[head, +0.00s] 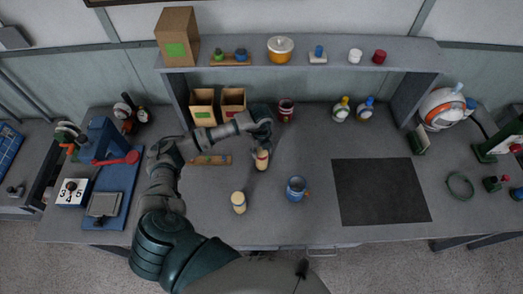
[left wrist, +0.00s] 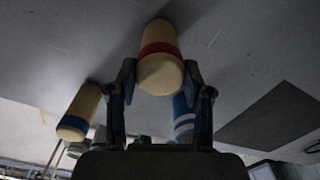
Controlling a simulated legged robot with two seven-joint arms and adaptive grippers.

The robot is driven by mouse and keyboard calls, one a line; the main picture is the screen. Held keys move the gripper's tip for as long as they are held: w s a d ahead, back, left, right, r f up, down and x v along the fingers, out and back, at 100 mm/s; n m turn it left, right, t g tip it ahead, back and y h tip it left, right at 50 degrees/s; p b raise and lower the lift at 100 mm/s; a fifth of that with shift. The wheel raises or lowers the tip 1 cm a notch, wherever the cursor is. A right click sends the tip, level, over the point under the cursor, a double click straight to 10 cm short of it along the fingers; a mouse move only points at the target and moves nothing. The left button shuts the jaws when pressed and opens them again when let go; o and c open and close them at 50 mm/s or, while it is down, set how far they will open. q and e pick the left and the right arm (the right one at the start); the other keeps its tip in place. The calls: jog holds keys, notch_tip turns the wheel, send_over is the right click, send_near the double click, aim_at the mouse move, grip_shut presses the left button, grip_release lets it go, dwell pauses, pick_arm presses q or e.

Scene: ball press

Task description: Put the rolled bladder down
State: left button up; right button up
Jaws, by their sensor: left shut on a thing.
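The rolled bladder (head: 262,160) is a cream cylinder with a red band. In the left wrist view the bladder (left wrist: 160,62) stands between the two fingers. My left gripper (head: 262,148) is shut on it over the middle of the bench. I cannot tell whether its lower end touches the bench top. A second cream roll (head: 239,202) stands nearer the front edge; in the left wrist view this roll (left wrist: 78,112) shows a blue band. My right gripper is in neither view.
A blue mug (head: 297,188) stands right of the rolls. A dark mat (head: 380,191) lies further right. A wooden strip (head: 210,159) and two open boxes (head: 203,106) (head: 233,101) are at the left rear. A red jar (head: 286,109) stands behind. A shelf (head: 335,52) spans the back.

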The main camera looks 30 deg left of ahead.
pick_arm(q)
jog(key=shift+f, duration=0.35)
jog(key=shift+a+f, duration=0.15)
jog(key=shift+a, duration=0.05)
jog(key=o, duration=1.4)
jog(key=shift+a, duration=0.15)
jog(key=shift+c, duration=0.2)
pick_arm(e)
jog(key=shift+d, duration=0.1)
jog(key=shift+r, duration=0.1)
pick_arm(q)
jog(key=shift+r, duration=0.25)
notch_tip(320, 180, up, 12)
jog(key=b, duration=0.1)
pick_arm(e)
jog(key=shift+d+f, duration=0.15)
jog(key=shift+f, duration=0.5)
